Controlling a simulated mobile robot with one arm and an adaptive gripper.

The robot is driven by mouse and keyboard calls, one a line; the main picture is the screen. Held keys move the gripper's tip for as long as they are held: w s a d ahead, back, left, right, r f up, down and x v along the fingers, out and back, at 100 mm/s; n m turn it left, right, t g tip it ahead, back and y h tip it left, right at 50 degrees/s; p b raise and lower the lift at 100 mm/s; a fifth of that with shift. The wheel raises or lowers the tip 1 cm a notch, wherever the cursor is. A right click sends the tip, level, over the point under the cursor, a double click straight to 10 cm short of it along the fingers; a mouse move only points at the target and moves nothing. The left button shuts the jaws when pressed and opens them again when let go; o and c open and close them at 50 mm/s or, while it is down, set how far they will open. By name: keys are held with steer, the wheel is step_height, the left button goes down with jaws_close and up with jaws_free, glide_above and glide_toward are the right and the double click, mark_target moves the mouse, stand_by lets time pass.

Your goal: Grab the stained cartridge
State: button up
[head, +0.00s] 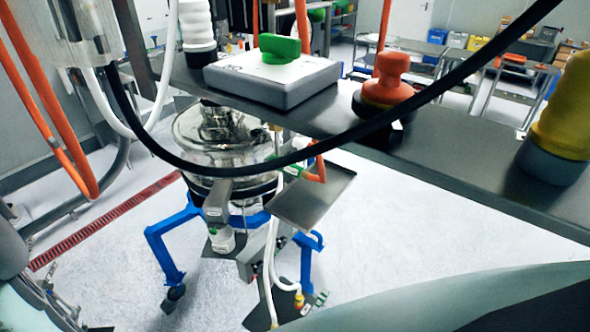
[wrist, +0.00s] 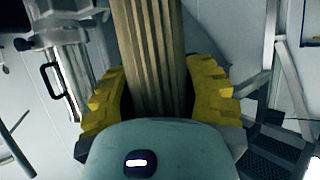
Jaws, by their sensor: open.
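A pleated, brownish-stained cartridge (wrist: 150,45) stands lengthwise in the upper middle of the wrist view. Its upper end runs out of the picture and its lower end is hidden behind my gripper's body. My gripper (wrist: 158,80) is open, with one yellow ribbed finger on each side of the cartridge. I cannot tell whether either finger touches it. In the head view I make out neither the cartridge nor my gripper.
The floor to the right is clear.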

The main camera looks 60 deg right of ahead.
jaws_close()
steer(key=shift+r, duration=0.1)
stand_by(0.3)
